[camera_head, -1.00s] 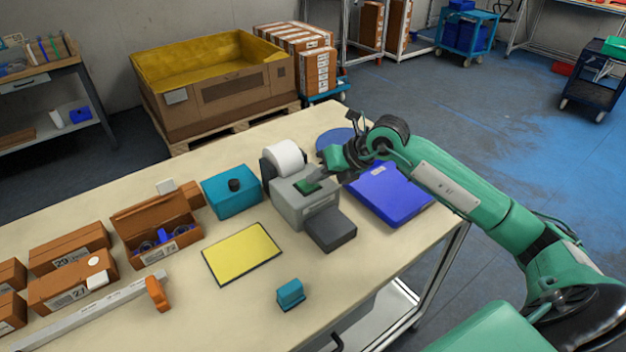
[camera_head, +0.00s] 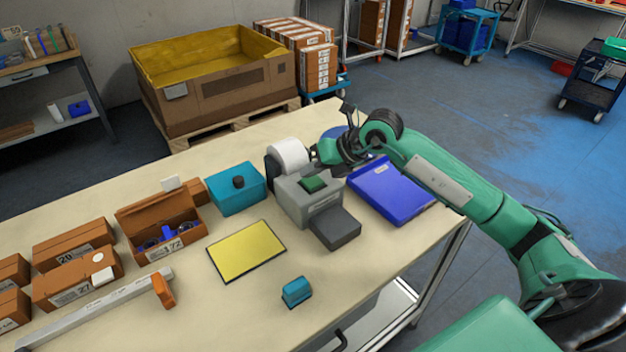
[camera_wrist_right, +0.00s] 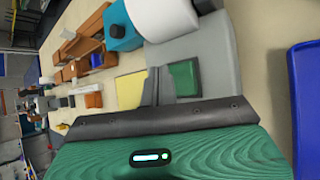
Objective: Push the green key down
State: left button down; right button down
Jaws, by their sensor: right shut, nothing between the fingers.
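The green key (camera_head: 314,184) sits on top of the grey label printer (camera_head: 294,200), behind its dark front block. In the right wrist view the green key (camera_wrist_right: 184,78) lies just right of my fingers. My right gripper (camera_head: 316,156) is behind and above the key, by the white paper roll (camera_head: 290,154); its fingers are hard to make out there. In the wrist view my right gripper (camera_wrist_right: 157,82) has its fingers together and empty. I see no contact with the key. My left gripper is not in view.
A blue tray (camera_head: 390,195) lies right of the printer. A teal box with a black knob (camera_head: 236,190) stands left. A yellow mat (camera_head: 246,251), a small teal block (camera_head: 296,291) and brown boxes (camera_head: 75,279) are on the table (camera_head: 215,315). Bare tabletop lies in front.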

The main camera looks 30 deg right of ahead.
aim_at(312, 181)
jog(key=shift+a+r+p, duration=0.1)
jog(key=shift+r+p, duration=1.4)
jog(key=shift+r, duration=1.05)
jog(key=shift+f, duration=0.1)
